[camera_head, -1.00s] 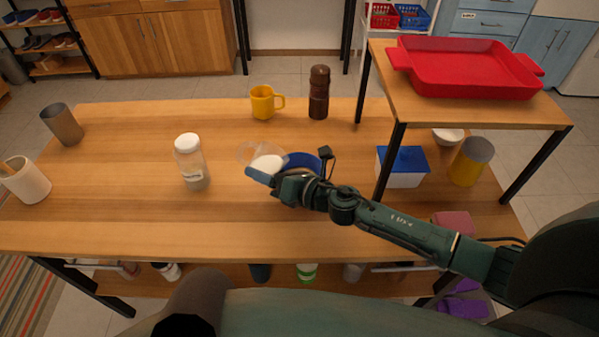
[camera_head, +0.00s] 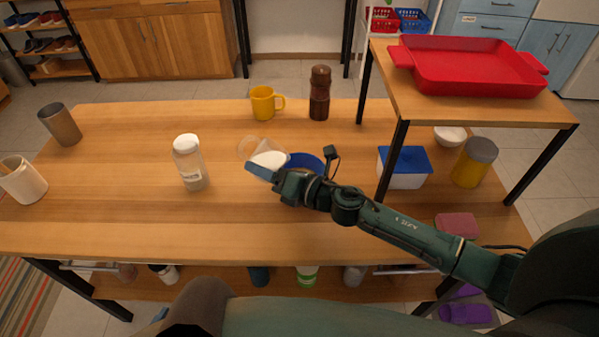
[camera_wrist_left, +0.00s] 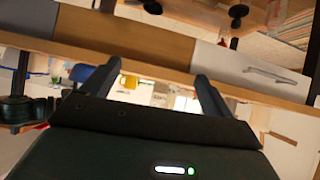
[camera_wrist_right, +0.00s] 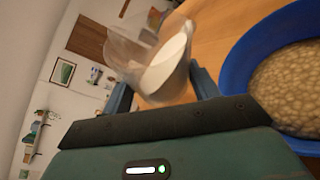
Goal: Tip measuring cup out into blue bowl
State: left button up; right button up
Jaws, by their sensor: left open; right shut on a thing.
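A clear measuring cup (camera_head: 250,147) with white contents (camera_head: 271,159) is held by my right gripper (camera_head: 262,172) above the table. In the right wrist view, the cup (camera_wrist_right: 125,50) sits between the fingers of the right gripper (camera_wrist_right: 160,88), tilted, with the white contents (camera_wrist_right: 167,62) inside. The blue bowl (camera_head: 308,161) is just right of the cup, partly hidden by my right arm. In the right wrist view, the blue bowl (camera_wrist_right: 240,68) holds a beige, lumpy filling. My left gripper (camera_wrist_left: 157,70) is open and empty in the left wrist view.
A white-lidded jar (camera_head: 188,162) stands left of the cup. A yellow mug (camera_head: 263,104) and a brown grinder (camera_head: 319,93) stand behind. A blue-lidded box (camera_head: 405,166) sits under the raised shelf (camera_head: 480,111) at right.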

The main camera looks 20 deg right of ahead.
aim_at(284, 163)
pick_arm(q)
jog(key=shift+w+d+b, duration=0.15)
jog(key=shift+d+b, duration=0.05)
jog(key=shift+b, duration=0.2)
pick_arm(e)
jog(key=shift+r+m, duration=0.15)
jog(key=shift+m, duration=0.25)
pick_arm(q)
jog(key=shift+d+f+b, duration=0.1)
jog(key=shift+f+b, duration=0.15)
jog(key=shift+b, duration=0.1)
pick_arm(e)
jog(key=shift+a+r, duration=0.1)
jog(key=shift+r, duration=0.1)
pick_arm(q)
jog(key=shift+f, duration=0.1)
pick_arm(e)
jog(key=shift+f+m+t, duration=0.1)
jog(key=shift+m+t, duration=0.2)
pick_arm(q)
jog(key=shift+d+t+b, duration=0.25)
jog(key=shift+t+b, duration=0.05)
jog(key=shift+b, duration=0.3)
pick_arm(e)
jog(key=shift+y, duration=0.3)
